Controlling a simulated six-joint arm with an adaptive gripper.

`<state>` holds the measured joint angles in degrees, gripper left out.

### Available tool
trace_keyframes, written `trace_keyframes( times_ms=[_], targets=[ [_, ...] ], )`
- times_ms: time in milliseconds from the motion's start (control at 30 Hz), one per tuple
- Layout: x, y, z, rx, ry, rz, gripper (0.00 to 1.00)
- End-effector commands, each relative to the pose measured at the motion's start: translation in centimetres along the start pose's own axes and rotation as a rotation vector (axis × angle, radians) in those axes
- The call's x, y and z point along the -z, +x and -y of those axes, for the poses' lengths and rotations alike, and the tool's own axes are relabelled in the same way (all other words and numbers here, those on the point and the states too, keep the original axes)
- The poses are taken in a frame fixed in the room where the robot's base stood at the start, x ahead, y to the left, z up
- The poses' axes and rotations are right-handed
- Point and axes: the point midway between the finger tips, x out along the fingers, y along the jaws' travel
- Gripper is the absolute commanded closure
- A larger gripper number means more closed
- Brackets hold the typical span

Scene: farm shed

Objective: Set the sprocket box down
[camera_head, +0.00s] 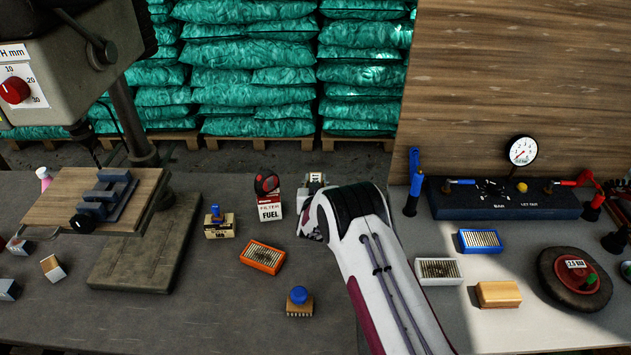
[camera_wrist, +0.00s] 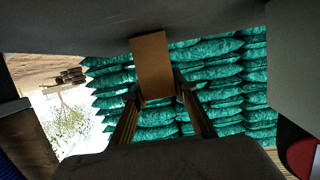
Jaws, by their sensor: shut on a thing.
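The wrist view shows a plain brown box (camera_wrist: 152,65) between the two fingers of my gripper (camera_wrist: 160,95). I take it to be the sprocket box. My gripper is shut on it. In the head view my gripper (camera_head: 312,222) is low over the back part of the bench, mostly hidden by my white arm. A small pale labelled item (camera_head: 317,180) shows just beyond it. I cannot tell whether this is the held box, or whether the held box touches the bench.
A fuel filter box (camera_head: 270,208) stands close left of my gripper. A small box with a blue top (camera_head: 218,225), an orange tray (camera_head: 262,257) and a blue-knobbed brush (camera_head: 299,300) are nearer. A drill press (camera_head: 130,240) stands left, a gauge block (camera_head: 500,200) right.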

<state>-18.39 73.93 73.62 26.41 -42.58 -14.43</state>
Motion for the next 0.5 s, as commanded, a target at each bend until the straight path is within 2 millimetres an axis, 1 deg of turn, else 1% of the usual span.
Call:
trace_keyframes(
  times_ms=[167,200,233,267,500],
  targets=[
    [-0.22,0.09,0.00,0.000,0.000,-0.001,1.00],
    [-0.25,0.09,0.00,0.000,0.000,0.000,0.65],
    [-0.25,0.08,0.00,0.000,0.000,0.000,0.57],
    [-0.25,0.08,0.00,0.000,0.000,0.000,0.56],
    [-0.26,0.08,0.00,0.000,0.000,0.000,0.56]
  ],
)
